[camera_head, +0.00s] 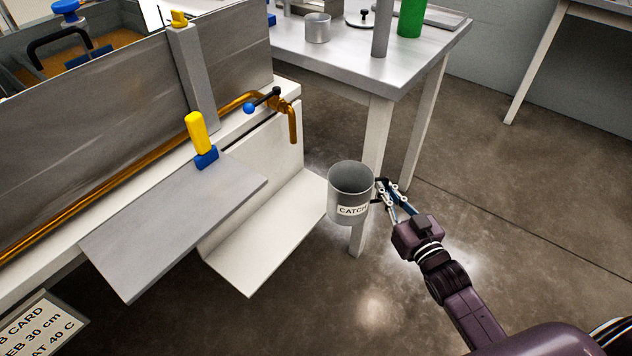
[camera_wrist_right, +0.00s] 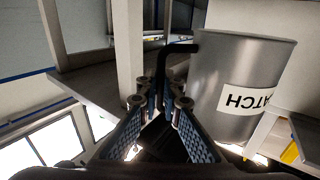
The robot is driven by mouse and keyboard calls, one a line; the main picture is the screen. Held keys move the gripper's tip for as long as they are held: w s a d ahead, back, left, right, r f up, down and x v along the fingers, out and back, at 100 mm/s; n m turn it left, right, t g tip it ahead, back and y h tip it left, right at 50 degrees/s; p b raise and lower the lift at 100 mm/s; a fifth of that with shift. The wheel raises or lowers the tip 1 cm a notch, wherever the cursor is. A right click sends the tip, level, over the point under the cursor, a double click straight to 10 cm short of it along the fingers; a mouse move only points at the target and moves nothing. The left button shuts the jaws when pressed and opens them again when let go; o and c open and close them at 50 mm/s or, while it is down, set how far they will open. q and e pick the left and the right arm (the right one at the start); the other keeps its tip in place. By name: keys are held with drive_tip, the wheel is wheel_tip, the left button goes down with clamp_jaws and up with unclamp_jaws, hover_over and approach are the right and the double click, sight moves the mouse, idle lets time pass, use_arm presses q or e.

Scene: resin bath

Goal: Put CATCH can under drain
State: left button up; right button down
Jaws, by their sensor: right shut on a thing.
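The CATCH can (camera_head: 349,196) is a grey open-topped metal can with a white CATCH label. It is held upright in the air, to the right of the white shelf below the bath. My right gripper (camera_head: 384,192) is shut on the can's black handle at its right side. The can (camera_wrist_right: 237,70) and its handle also show in the right wrist view, with the gripper's fingers (camera_wrist_right: 158,98) at the handle. The drain is a brass pipe (camera_head: 293,125) with a downturned end and a blue-knobbed lever (camera_head: 250,107). It lies up and left of the can, apart from it. My left gripper is not in view.
A white shelf (camera_head: 270,240) lies below the drain; a grey sloping plate (camera_head: 170,230) is left of it. A yellow-handled clamp (camera_head: 199,137) stands at the plate's upper edge. A metal table (camera_head: 350,62) with a small pot (camera_head: 317,27) stands behind. Floor right is clear.

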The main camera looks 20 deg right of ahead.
drive_tip(key=w+a+b, duration=0.2)
drive_tip(key=w+a, duration=0.8)
drive_tip(key=w, duration=0.2)
drive_tip(key=shift+w+f+b, duration=0.2)
drive_tip(key=shift+f+b, duration=0.45)
drive_tip(key=shift+f, duration=1)
drive_tip(key=shift+w+f+b, duration=0.2)
drive_tip(key=shift+f+b, duration=0.4)
drive_tip(key=shift+f, duration=1)
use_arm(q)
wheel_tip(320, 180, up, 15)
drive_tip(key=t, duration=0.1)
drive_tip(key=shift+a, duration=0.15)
use_arm(e)
drive_tip(key=shift+w+a+f, duration=0.1)
drive_tip(key=shift+w+f, duration=0.05)
drive_tip(key=shift+f, duration=0.05)
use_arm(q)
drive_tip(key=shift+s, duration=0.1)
use_arm(e)
drive_tip(key=shift+f, duration=0.1)
drive_tip(key=c, duration=2.1)
unclamp_jaws()
drive_tip(key=shift+f, duration=0.1)
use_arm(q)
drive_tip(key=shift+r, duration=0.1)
